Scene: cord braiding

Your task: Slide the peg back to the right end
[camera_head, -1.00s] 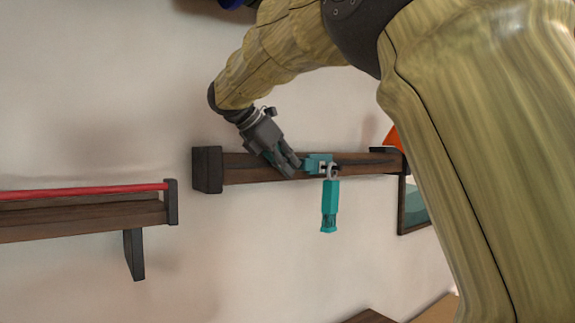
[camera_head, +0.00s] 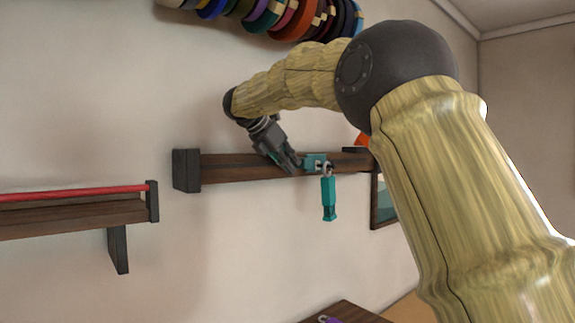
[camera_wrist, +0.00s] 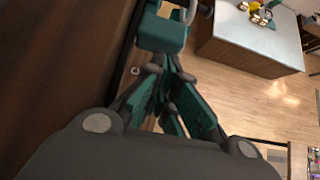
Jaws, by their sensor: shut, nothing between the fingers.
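The peg is a teal block (camera_head: 315,163) on a dark wooden rail (camera_head: 235,168) fixed to the wall. A teal weight (camera_head: 329,199) hangs below it from a light hook. The block sits right of the rail's middle, short of the right end, which my arm partly covers. My gripper (camera_head: 295,167) is shut and empty, its fingertips just left of the block. In the wrist view the closed fingertips (camera_wrist: 165,72) point at the teal block (camera_wrist: 162,33); whether they touch it I cannot tell.
A second shelf with a red bar (camera_head: 75,193) is on the wall at left. Coloured spools (camera_head: 265,14) hang above the rail. A framed picture (camera_head: 383,203) hangs below its right end. A table top (camera_head: 345,314) shows low down.

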